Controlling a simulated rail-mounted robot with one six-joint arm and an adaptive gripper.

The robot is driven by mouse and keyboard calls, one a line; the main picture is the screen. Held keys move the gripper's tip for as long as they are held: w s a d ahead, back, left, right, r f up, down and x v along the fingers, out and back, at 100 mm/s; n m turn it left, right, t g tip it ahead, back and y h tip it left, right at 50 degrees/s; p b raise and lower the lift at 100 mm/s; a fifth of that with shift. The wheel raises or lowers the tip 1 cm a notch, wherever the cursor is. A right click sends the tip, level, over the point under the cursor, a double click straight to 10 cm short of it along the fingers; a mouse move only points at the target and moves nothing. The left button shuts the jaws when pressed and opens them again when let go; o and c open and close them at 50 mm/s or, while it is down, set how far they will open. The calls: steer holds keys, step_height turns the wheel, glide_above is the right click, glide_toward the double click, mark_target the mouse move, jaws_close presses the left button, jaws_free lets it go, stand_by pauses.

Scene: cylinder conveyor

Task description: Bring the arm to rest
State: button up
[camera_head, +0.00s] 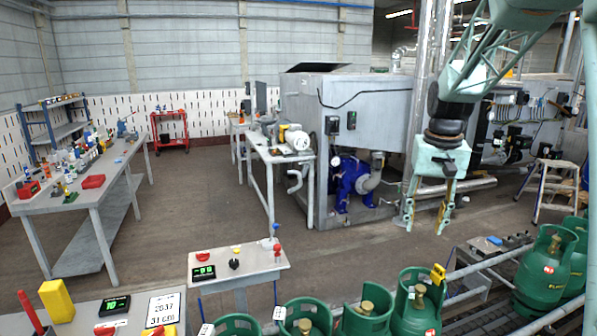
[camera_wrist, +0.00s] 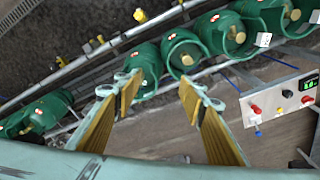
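My gripper (camera_head: 427,212) hangs from the arm at the right of the head view, pointing down, with its two yellow-padded fingers apart and nothing between them. In the wrist view my gripper (camera_wrist: 155,90) also shows open and empty, above the row of green gas cylinders. A green cylinder (camera_wrist: 145,62) shows beyond the fingertips and is apart from them as far as I can tell. In the head view, green cylinders (camera_head: 417,305) stand along the conveyor below my gripper.
A conveyor rail (camera_head: 480,265) runs along the lower right, with more cylinders (camera_head: 548,262) at its right end. A small control table (camera_head: 240,262) stands in front. Open floor (camera_head: 200,200) lies at centre left.

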steer(key=s+a+r, duration=0.3)
steer(key=s+r, duration=0.1)
steer(key=s, duration=0.4)
steer(key=s+a+r+n+t, duration=0.1)
steer(key=s+a+r, duration=0.25)
steer(key=s, duration=0.35)
steer(key=s+a+r, duration=0.3)
steer(key=s+r, duration=0.1)
steer(key=s, duration=0.4)
steer(key=s+a+f+n, duration=0.1)
steer(key=s+a, duration=0.1)
steer(key=s, duration=0.9)
steer(key=s+a+f+t, duration=0.1)
steer(key=s+a, duration=0.1)
steer(key=s, duration=1)
steer(key=shift+s+n+t, duration=0.25)
steer(key=shift+n+t, duration=0.05)
steer(key=shift+n, duration=0.1)
